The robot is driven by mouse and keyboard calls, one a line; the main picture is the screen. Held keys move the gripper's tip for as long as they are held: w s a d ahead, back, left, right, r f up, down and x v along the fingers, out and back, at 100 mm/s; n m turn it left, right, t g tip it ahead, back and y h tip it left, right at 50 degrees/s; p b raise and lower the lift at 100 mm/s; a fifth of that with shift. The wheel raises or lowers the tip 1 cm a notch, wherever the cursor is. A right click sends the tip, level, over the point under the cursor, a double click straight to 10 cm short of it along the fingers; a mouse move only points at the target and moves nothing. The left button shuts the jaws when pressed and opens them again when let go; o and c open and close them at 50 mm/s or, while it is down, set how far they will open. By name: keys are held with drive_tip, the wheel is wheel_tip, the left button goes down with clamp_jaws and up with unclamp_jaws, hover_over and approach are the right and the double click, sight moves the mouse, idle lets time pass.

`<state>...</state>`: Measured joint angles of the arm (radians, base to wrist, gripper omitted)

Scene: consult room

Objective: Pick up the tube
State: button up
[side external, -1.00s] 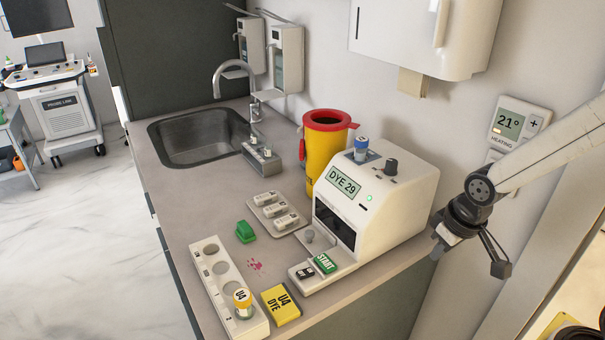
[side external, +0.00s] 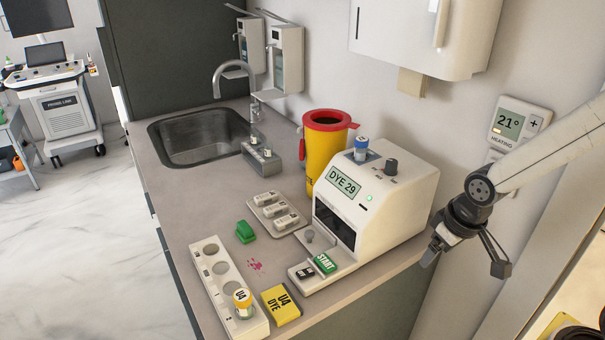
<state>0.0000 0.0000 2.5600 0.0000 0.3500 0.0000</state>
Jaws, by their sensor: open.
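A tube with a yellow cap marked U4 (side external: 242,300) stands upright in the near end of a white rack (side external: 212,262) on the counter; its other visible holes look empty. A second tube with a blue cap (side external: 361,147) stands upright in the top of the white machine (side external: 385,205), whose screen reads DYE 29. My gripper (side external: 465,264) is open and empty, at the right, beyond the machine's right side. It is apart from both tubes.
A yellow U4 DYE box (side external: 281,305) lies beside the rack. A green object (side external: 245,231), a tray with small white pieces (side external: 276,213), a yellow bin with red rim (side external: 325,155) and a sink (side external: 195,138) share the counter. A pink stain (side external: 255,265) marks it.

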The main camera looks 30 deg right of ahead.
sight(362, 139)
drive_tip(key=w+r+m+g, duration=0.1)
drive_tip(key=w+r+m, duration=0.3)
drive_tip(key=r+m, duration=0.1)
drive_tip(key=w+r+m+g, duration=0.2)
drive_tip(key=w+r+m, duration=0.2)
drive_tip(key=r+m, duration=0.2)
drive_tip(key=w+d+r+m+g, duration=0.1)
drive_tip(key=w+r+m, duration=0.4)
drive_tip(key=m, duration=0.1)
drive_tip(key=shift+w+r+m+g, duration=0.1)
drive_tip(key=shift+r+m+g, duration=0.2)
drive_tip(key=shift+m+g, duration=0.1)
drive_tip(key=w+m, duration=0.1)
drive_tip(key=w, duration=0.2)
drive_tip(key=w+r+m+t, duration=0.1)
drive_tip(key=w, duration=0.3)
drive_tip(key=w+r+m+t, duration=0.1)
drive_tip(key=w, duration=0.3)
drive_tip(key=shift+w+r, duration=0.15)
drive_tip(key=shift+w, duration=0.1)
drive_tip(key=shift+w+f, duration=0.15)
drive_tip(key=shift+f, duration=3.75)
clamp_jaws()
